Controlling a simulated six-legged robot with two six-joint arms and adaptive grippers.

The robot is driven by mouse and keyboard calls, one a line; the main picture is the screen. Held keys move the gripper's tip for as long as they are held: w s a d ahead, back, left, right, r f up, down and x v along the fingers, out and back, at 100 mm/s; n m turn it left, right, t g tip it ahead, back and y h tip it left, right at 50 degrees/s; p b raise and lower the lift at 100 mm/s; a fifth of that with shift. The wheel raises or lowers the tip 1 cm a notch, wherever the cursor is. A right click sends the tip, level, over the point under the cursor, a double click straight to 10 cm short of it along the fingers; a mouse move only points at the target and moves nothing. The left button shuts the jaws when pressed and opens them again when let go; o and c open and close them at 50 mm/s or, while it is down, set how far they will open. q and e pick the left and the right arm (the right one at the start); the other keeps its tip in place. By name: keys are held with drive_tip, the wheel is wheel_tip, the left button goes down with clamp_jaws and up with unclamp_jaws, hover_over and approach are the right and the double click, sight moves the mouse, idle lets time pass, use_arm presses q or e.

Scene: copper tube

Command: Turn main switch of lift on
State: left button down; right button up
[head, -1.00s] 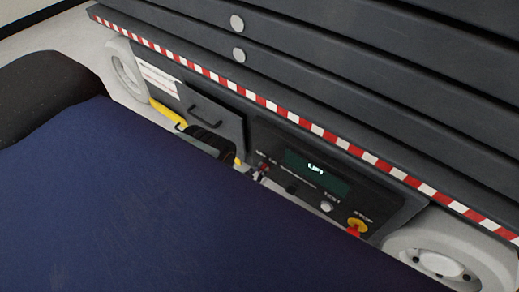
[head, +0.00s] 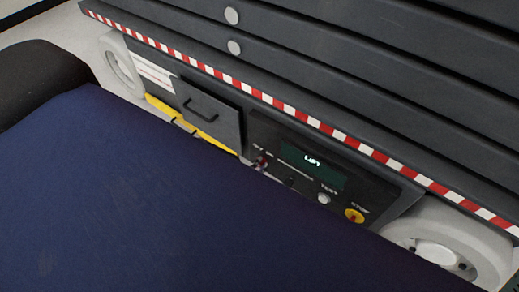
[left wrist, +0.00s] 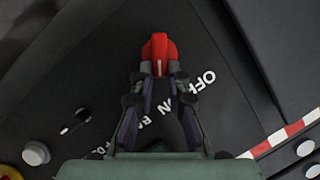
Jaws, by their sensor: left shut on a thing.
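The main switch (left wrist: 159,48) is a red knob on the lift's dark control panel, beside white OFF and ON lettering. In the left wrist view my left gripper (left wrist: 158,76) has its two fingertips shut on the near end of the red knob. The switch's white mark shows between the fingertips. In the head view the switch area (head: 262,161) is a small reddish spot at the panel's left end, too small to read, and most of my left gripper is hidden. My right gripper is not in view.
The panel also has a lit green display (head: 312,161), a white test button (head: 323,198) and a yellow-and-red stop button (head: 354,215). A drawer-like box with a handle (head: 203,108) is left of it. A white wheel (head: 440,250) is at right.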

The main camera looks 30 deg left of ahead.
use_arm(q)
drive_tip(key=c, duration=1.3)
unclamp_jaws()
drive_tip(key=shift+r, duration=4.95)
